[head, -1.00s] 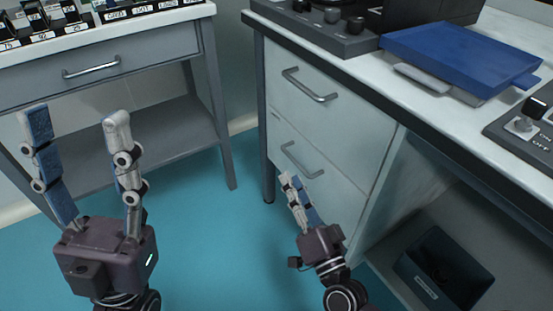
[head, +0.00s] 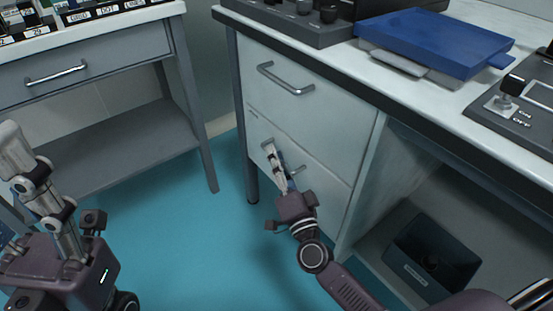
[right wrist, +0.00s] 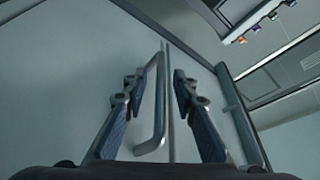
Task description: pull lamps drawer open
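A white cabinet under the right-hand table has two drawers, both shut. The upper drawer (head: 312,105) has a metal handle (head: 286,79). The lower drawer (head: 325,185) has a similar handle (head: 297,169), partly hidden by my right gripper (head: 271,152). Small print on the cabinet front is too small to read, so I cannot tell which drawer is for lamps. In the right wrist view the lower handle (right wrist: 159,115) lies between the open fingers of that gripper (right wrist: 158,82), with gaps at both sides. My left gripper (head: 14,170) is at the left edge, partly cut off, its fingers apart.
A blue flat box (head: 435,42) and dark equipment (head: 292,20) stand on the right-hand table. A dark bin (head: 435,255) sits in the open bay beside the drawers. A grey table with its own drawer (head: 85,68) stands at left. The teal floor between is clear.

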